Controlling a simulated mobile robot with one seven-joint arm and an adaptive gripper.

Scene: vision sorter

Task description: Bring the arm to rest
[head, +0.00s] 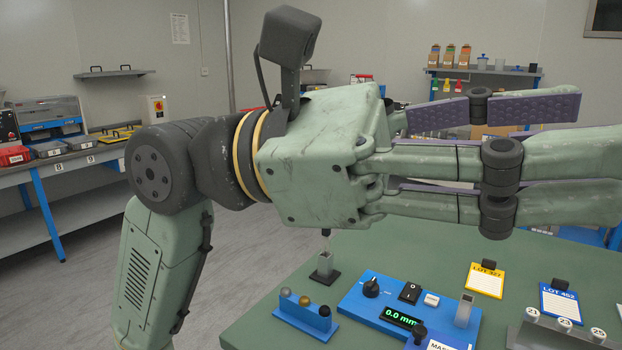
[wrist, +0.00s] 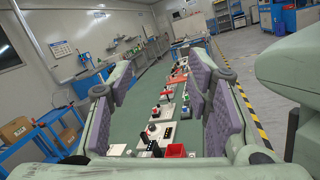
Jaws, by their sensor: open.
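My gripper (head: 560,130) is large in the head view, raised above the green bench top and pointing to the right. Its pale green fingers with purple pads are spread apart, and the space between them looks empty. In the wrist view, the padded fingers of the gripper (wrist: 163,85) stand at left and right with a clear gap between them. My arm bends at a dark joint at left in the head view. The fingers hide part of the scene behind them.
Below my gripper, the green bench (head: 260,325) bears a blue gauge box (head: 360,305) reading 0.0 mm, a blue ball stand (head: 290,312), a yellow lot card (head: 485,282) and a blue lot card (head: 560,303). A side bench (head: 90,157) stands at left. Open floor (head: 255,240) lies between.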

